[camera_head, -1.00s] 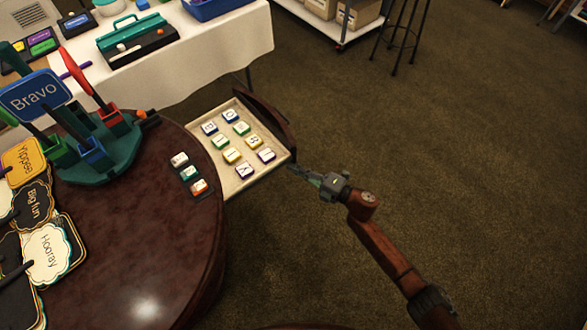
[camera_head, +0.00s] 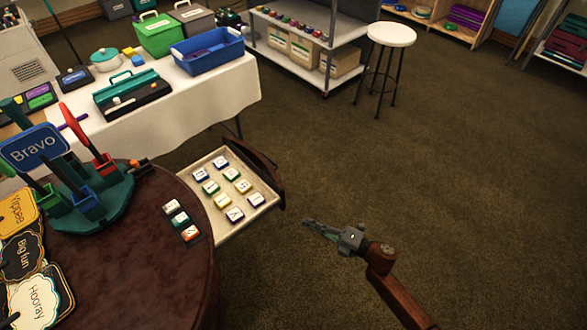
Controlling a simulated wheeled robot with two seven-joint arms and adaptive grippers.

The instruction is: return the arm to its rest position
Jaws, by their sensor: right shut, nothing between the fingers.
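My right gripper (camera_head: 312,226) is shut and empty. It hangs over the carpet, to the right of the open drawer and apart from it. My right arm (camera_head: 400,293) reaches in from the bottom right. My left gripper is not in view.
An open drawer (camera_head: 213,229) with several lettered tiles juts from the round dark table (camera_head: 125,265). The table holds a sign stand (camera_head: 105,212), speech-bubble signs and a strip of three tiles (camera_head: 180,219). A white-clothed table (camera_head: 190,105) and a stool (camera_head: 391,35) stand behind. The carpet at right is clear.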

